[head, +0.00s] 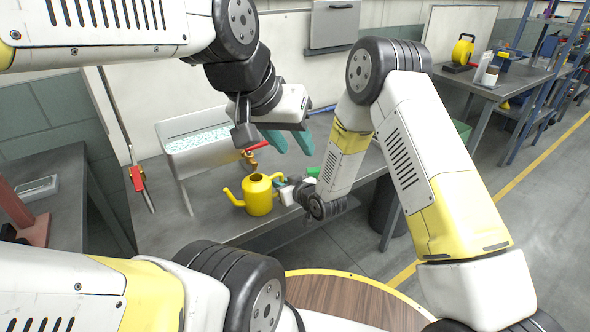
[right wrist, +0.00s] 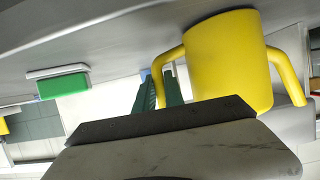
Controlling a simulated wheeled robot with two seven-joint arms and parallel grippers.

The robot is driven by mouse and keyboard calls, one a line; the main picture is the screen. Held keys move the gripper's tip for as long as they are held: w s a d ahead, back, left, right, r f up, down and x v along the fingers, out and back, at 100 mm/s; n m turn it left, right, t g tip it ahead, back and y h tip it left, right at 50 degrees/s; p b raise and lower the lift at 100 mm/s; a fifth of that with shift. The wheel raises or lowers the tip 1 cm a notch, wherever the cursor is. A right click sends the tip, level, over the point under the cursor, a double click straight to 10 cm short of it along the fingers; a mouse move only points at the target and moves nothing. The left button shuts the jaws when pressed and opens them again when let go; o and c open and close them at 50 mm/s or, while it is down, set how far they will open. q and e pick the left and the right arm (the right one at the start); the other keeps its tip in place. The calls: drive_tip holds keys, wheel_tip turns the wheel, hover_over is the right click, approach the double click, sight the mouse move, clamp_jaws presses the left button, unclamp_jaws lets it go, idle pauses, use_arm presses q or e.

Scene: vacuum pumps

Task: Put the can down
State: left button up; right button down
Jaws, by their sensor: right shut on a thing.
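The can is a yellow watering can (head: 258,196), upright at the front part of the grey workbench (head: 165,225). Its spout points left and its handle is on the right in the head view. My right gripper (head: 279,181) is at the handle side, shut on the handle. In the right wrist view the can (right wrist: 228,60) fills the right middle, and the teal fingers (right wrist: 160,92) are at its handle, partly hidden by the gripper body. I cannot tell whether the can's base touches the bench. My left gripper (head: 291,146) hangs above and behind the can, open and empty.
A grey bin with pale speckled contents (head: 200,142) stands behind the can. A red-handled tool (head: 138,179) is at the left. A small green item (head: 313,172) lies right of the can. A round wooden top (head: 350,298) is in front. Bare bench lies left of the can.

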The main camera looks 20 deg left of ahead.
drive_tip(key=shift+f, duration=0.1)
drive_tip(key=c, duration=1.3)
unclamp_jaws()
drive_tip(key=shift+c, duration=0.2)
drive_tip(key=c, duration=0.4)
drive_tip(key=shift+d, duration=0.1)
drive_tip(key=shift+v, duration=2)
drive_tip(key=v, duration=1.2)
